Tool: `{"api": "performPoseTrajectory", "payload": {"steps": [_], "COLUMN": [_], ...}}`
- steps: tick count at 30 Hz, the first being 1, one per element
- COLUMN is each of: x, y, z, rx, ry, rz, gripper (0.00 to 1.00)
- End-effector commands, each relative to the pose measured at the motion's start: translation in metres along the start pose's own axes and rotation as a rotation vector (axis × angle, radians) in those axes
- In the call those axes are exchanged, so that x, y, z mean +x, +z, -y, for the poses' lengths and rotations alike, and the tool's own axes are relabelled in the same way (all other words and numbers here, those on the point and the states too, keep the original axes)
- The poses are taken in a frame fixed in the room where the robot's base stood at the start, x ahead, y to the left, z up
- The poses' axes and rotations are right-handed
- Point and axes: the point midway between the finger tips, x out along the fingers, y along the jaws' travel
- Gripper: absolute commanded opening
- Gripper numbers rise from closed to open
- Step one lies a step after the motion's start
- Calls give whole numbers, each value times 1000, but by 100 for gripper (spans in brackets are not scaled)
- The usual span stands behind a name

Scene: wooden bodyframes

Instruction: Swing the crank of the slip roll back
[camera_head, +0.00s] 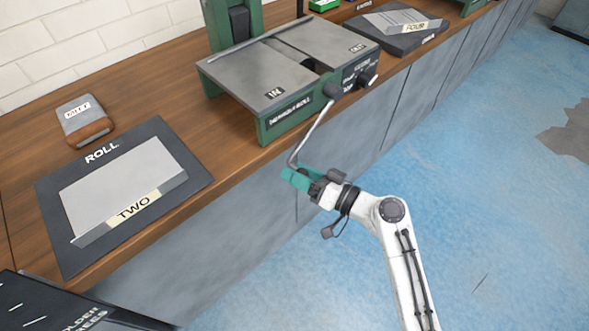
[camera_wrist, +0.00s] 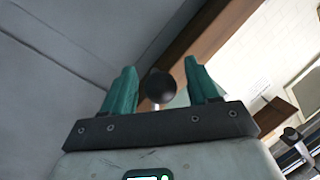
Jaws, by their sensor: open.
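The slip roll (camera_head: 262,85) is a green machine with grey plates marked IN and OUT, standing on the wooden bench. Its crank (camera_head: 312,132) is a thin grey arm that hangs from a dark hub (camera_head: 333,91) on the front side, down past the bench edge. My gripper (camera_head: 291,177) is at the crank's low end, with teal fingers. In the wrist view the crank's round black knob (camera_wrist: 160,86) sits between the open fingers (camera_wrist: 160,69), with visible gaps on both sides. In the head view the knob is hidden by the gripper.
A dark ROLL mat (camera_head: 190,165) holds a grey sheet labelled TWO (camera_head: 110,187). A MITT block (camera_head: 84,122) lies behind it. A sheet labelled FOUR (camera_head: 398,22) lies beyond the machine. The grey bench front (camera_head: 235,225) is close to my gripper; the blue floor (camera_head: 480,170) is clear.

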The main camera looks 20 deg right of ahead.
Motion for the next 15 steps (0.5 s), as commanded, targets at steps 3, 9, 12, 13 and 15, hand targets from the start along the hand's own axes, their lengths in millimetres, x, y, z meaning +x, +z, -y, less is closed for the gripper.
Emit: {"api": "performPoseTrajectory", "payload": {"steps": [3, 9, 12, 13, 15], "x": [10, 15, 15, 15, 15], "y": [0, 0, 0, 0, 0], "z": [0, 0, 0, 0, 0], "rx": [0, 0, 0, 0, 0], "ry": [0, 1, 1, 1, 1], "rz": [0, 1, 1, 1, 1], "gripper": [59, 59, 59, 59, 56]}}
